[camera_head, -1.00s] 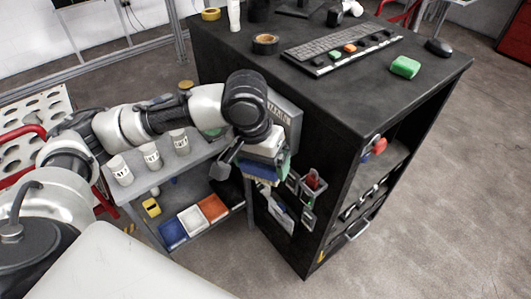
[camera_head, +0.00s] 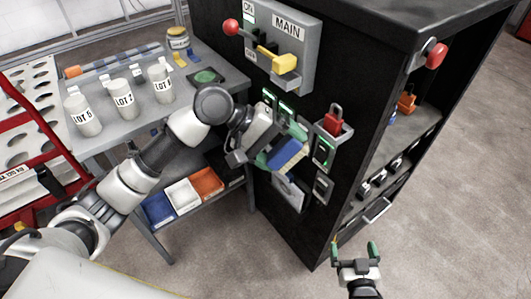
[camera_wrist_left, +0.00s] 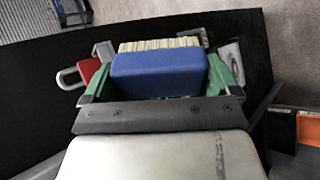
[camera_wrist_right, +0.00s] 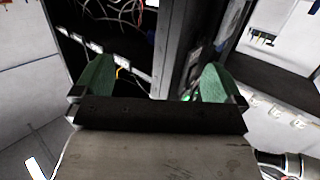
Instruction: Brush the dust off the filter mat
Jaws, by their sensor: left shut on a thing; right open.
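My left gripper (camera_head: 279,145) is shut on a blue brush (camera_head: 290,156) with pale bristles, beside the black cabinet's side face. In the left wrist view the blue brush (camera_wrist_left: 160,73) sits between the green fingers, bristles pointing away. A grey framed square (camera_head: 288,194), which looks like the filter mat, is on that face just below the brush; the brush and arm partly cover it. I cannot tell whether the bristles touch it, and no dust is discernible. My right gripper (camera_head: 355,253) is open and empty, low in front of the cabinet's open front.
The cabinet face carries a MAIN switch panel (camera_head: 280,45) with a yellow handle, and a red padlock (camera_head: 333,123). A grey cart (camera_head: 110,140) with labelled LOT cups stands left. A red knob (camera_head: 436,55) sticks out at the right edge. Floor right is clear.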

